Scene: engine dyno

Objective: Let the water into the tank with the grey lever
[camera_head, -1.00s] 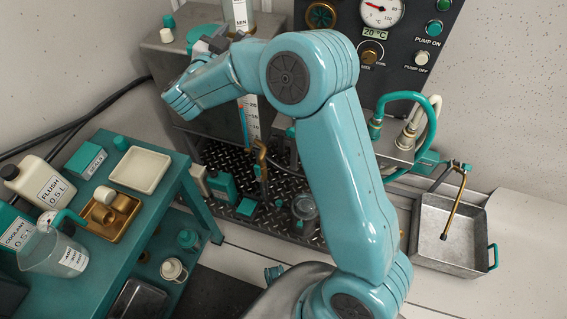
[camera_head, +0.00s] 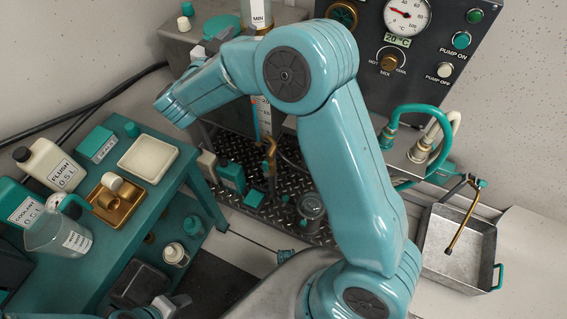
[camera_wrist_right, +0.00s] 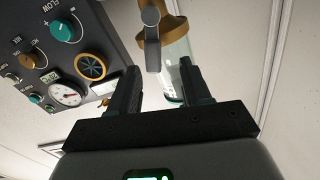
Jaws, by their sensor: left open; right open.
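The grey lever (camera_wrist_right: 152,28) hangs at the brass fitting (camera_wrist_right: 180,30) on top of the clear tank (camera_wrist_right: 178,72) in the right wrist view. My right gripper (camera_wrist_right: 158,68) is open and empty, its two dark fingers apart below the lever, which lines up between them. I cannot tell the remaining distance. In the head view the tank (camera_head: 260,16) shows a MIN label at the top edge; its upper part and the lever are out of view, and my right forearm hides most of the right gripper. My left gripper (camera_head: 168,304) is open at the bottom edge, partly cut off.
A control panel (camera_head: 428,55) with gauge and pump buttons stands right of the tank. A teal bench (camera_head: 140,210) with bottles, a jug (camera_head: 58,236) and trays (camera_head: 148,158) is at left. A metal basin (camera_head: 456,243) is at right. Hoses (camera_head: 437,140) loop below the panel.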

